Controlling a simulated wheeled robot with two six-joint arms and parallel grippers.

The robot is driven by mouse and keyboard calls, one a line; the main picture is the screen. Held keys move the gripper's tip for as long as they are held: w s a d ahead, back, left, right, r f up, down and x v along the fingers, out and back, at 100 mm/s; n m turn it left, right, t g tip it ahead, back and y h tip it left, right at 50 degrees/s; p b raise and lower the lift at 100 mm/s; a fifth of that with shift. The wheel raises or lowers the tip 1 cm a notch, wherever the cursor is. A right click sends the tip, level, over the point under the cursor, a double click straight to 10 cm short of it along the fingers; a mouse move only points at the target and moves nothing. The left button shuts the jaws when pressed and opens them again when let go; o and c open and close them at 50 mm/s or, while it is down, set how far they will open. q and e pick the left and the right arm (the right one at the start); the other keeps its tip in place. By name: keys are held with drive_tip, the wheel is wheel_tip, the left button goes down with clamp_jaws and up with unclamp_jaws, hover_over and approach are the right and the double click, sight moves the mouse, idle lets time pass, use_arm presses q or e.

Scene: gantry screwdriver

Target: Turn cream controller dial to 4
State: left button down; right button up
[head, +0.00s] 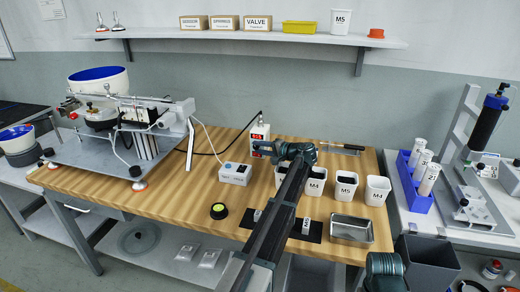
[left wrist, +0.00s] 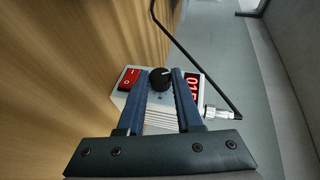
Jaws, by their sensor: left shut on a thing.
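The cream controller (head: 260,132) stands upright at the back of the wooden table, with a red lit display on its face. In the left wrist view the controller (left wrist: 162,116) shows a red rocker switch (left wrist: 129,80), a black dial (left wrist: 160,79) and a red display (left wrist: 192,85); the digits are too small to read surely. My left gripper (left wrist: 163,74) has its two fingers on either side of the dial and is shut on it. In the head view the left gripper (head: 264,149) is in front of the controller and hides its lower part. The right gripper is out of view.
White bins (head: 345,187) stand just right of my left arm, with a metal tray (head: 351,230) in front. A white box (head: 235,173) and a round black-and-yellow item (head: 218,211) lie left of it. A bowl feeder (head: 100,88) fills the table's left. A black cable rises from the controller.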

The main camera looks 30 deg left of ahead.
use_arm(q)
drive_tip(key=c, duration=0.6)
unclamp_jaws()
drive_tip(key=shift+r+p, duration=0.1)
drive_tip(key=shift+p, duration=0.25)
drive_tip(key=h+p, duration=0.2)
drive_tip(key=p, duration=0.2)
drive_tip(key=r+n+h+p, duration=0.1)
drive_tip(key=h+p, duration=0.2)
drive_tip(key=p, duration=0.1)
drive_tip(key=a+n+h+p, duration=0.1)
drive_tip(key=h+p, duration=0.2)
drive_tip(key=p, duration=0.2)
drive_tip(key=shift+s+r+t, duration=0.15)
drive_tip(key=shift+r+t, duration=0.1)
drive_tip(key=shift+t, duration=0.05)
drive_tip(key=h+p, duration=0.1)
drive_tip(key=n+h+p, duration=0.1)
drive_tip(key=h, duration=0.1)
drive_tip(key=shift+a+t, duration=0.3)
drive_tip(key=shift+a, duration=0.05)
drive_tip(key=shift+a+f+h+p, duration=0.15)
drive_tip(key=shift+h+p, duration=0.2)
drive_tip(key=shift+h, duration=0.75)
drive_tip(key=shift+t, duration=0.3)
drive_tip(key=p+v, duration=1.2)
drive_tip(key=v, duration=0.2)
drive_tip(key=shift+a+p, duration=0.15)
drive_tip(key=shift+p, duration=0.25)
